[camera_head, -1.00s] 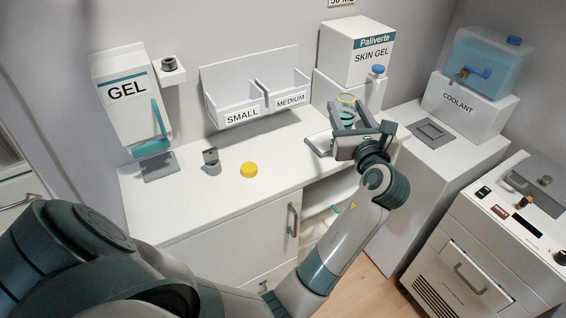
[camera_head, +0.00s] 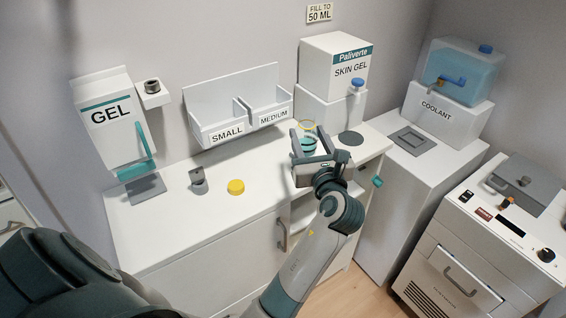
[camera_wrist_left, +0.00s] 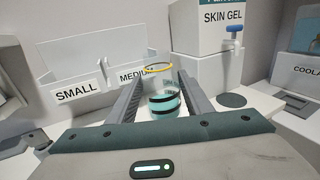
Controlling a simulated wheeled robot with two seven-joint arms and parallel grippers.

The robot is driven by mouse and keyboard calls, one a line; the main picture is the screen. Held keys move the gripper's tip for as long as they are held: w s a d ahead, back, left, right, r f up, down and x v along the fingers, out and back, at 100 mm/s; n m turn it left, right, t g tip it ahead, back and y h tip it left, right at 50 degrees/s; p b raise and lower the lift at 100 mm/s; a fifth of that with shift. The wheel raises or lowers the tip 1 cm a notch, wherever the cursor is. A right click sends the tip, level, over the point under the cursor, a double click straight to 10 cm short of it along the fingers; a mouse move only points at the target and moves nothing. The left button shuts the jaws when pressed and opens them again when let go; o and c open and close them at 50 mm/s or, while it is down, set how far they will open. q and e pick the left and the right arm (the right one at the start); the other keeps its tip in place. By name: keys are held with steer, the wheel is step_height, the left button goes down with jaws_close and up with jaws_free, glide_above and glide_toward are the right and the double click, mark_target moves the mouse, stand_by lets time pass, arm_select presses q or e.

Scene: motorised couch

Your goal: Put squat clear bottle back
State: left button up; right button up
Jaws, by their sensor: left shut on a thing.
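The squat clear bottle (camera_head: 308,133) has a yellow rim and teal bands or contents; I cannot tell which. My left gripper (camera_head: 311,144) is shut on it, with one finger on each side. In the left wrist view the bottle (camera_wrist_left: 163,99) stands upright between the fingers, its open top facing up. It is over the counter, left of the dark round pad (camera_head: 351,138) under the skin gel dispenser (camera_head: 336,62). I cannot tell whether it touches the counter. A yellow cap (camera_head: 236,187) lies on the counter to the left. My right gripper is not in view.
A wall rack has bins labelled SMALL (camera_head: 226,135) and MEDIUM (camera_head: 273,115). A gel dispenser (camera_head: 110,125) hangs at left; a small grey object (camera_head: 198,178) stands nearby. The coolant tank (camera_head: 462,72) is at right. The counter's front left (camera_head: 190,225) is clear.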

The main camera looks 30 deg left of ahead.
arm_select(q)
steer(key=s+a+f, duration=0.3)
steer(key=s+a, duration=0.1)
steer(key=shift+s+a+f+p, duration=0.2)
steer(key=shift+a+f+p, duration=0.1)
steer(key=shift+f, duration=0.1)
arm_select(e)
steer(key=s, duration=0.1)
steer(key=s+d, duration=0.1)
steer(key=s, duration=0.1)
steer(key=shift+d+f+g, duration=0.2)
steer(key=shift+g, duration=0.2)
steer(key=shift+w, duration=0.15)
arm_select(q)
steer(key=shift+f, duration=0.1)
steer(key=shift+f, duration=0.35)
step_height(320, 180, down, 2)
steer(key=shift+f, duration=0.55)
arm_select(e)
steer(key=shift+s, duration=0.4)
arm_select(q)
steer(key=shift+f, duration=0.1)
